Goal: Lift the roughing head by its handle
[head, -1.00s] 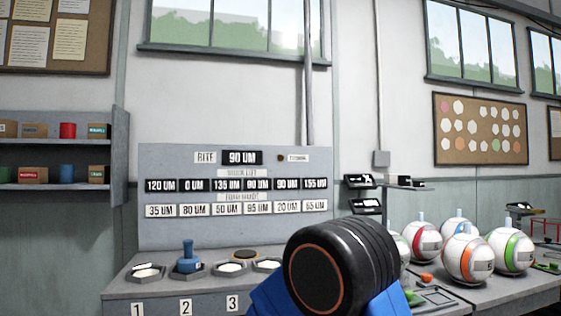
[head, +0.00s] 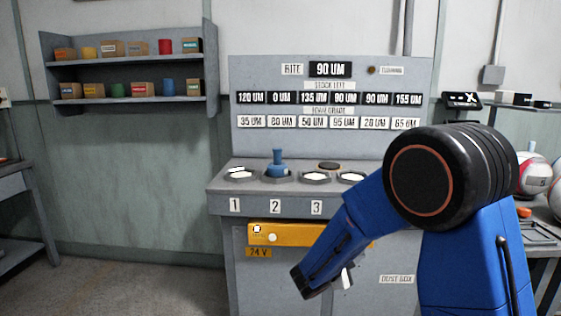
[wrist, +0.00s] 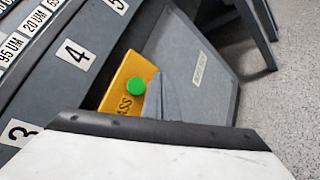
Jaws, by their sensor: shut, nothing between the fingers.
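A blue head with an upright knob handle (head: 277,163) sits on the hexagonal seat behind label 2 on the grey bench. No writing on it is readable, but it is the only handled head I see there. My gripper is mostly hidden behind my arm in the head view; a pale part of it (head: 346,278) shows low in front of the cabinet. In the wrist view its white, black-edged body (wrist: 160,130) fills the bottom. It is shut and empty, below and to the right of the blue head and well apart from it.
A label panel (head: 330,105) rises at the back. A yellow panel (head: 290,235) with a green button (wrist: 140,88) is on the cabinet front. White balls (head: 533,175) stand right.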

